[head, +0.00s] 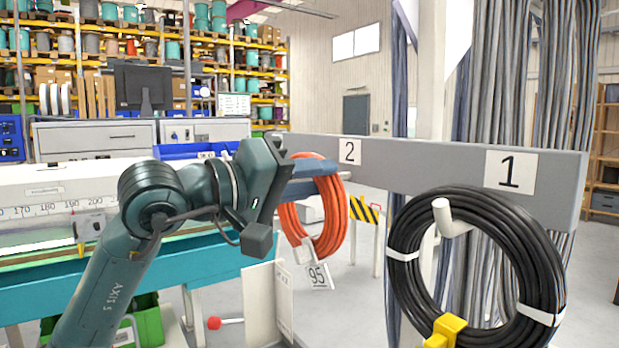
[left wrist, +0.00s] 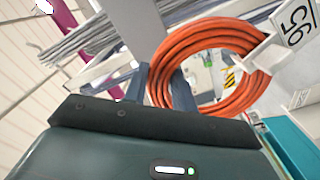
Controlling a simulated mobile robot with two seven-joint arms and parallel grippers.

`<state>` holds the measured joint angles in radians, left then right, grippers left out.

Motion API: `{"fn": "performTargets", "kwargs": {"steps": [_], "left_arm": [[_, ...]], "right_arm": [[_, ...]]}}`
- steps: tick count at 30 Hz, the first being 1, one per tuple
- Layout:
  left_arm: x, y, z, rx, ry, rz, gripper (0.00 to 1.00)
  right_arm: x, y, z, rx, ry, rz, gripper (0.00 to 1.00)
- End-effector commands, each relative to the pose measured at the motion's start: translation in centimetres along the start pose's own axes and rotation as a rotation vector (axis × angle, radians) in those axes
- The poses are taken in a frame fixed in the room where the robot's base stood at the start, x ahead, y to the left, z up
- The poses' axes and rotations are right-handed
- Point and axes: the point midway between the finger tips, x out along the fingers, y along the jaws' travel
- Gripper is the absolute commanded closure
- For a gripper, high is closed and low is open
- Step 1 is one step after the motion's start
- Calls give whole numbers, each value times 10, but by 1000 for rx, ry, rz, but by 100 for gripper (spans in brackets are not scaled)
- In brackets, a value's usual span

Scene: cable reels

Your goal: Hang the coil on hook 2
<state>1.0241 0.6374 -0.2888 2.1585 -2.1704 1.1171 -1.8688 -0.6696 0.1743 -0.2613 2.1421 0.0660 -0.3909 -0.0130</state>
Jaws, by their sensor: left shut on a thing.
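The orange coil (head: 333,215) hangs from my left gripper (head: 325,176), whose two fingers are shut on its upper part. A white tag (head: 318,276) reading 95 hangs from its lower edge. In the left wrist view the coil (left wrist: 187,47) passes between the two fingers (left wrist: 160,84). The coil is just in front of the grey rail (head: 420,165), below the "2" sign (head: 349,151). Hook 2 itself is not visible; the gripper and coil cover that area. I cannot tell whether the coil touches it. My right gripper is not in view.
A black coil (head: 405,275) hangs on the white hook (head: 443,212) under the "1" sign (head: 510,170), at the rail's right. A yellow block (head: 446,328) is at its lower edge. A bench with a scale (head: 90,207) stands at left. Grey cables hang behind.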

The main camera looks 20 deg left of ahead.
Motion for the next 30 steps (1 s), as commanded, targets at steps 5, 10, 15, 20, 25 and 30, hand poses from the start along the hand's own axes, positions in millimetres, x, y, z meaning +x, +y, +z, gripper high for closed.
{"fn": "performTargets", "kwargs": {"steps": [5,10,15,20,25,30], "left_arm": [[0,-1,1,1,2,3,100],[0,0,0,1,3,3,100],[0,0,0,1,2,3,63],[0,-1,1,1,2,2,50],[0,-1,1,1,1,1,48],[0,-2,2,-1,-1,-1,35]], "right_arm": [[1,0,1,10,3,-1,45],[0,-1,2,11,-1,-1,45],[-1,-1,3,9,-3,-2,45],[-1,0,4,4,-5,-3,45],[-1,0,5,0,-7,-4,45],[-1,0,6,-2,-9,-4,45]]}}
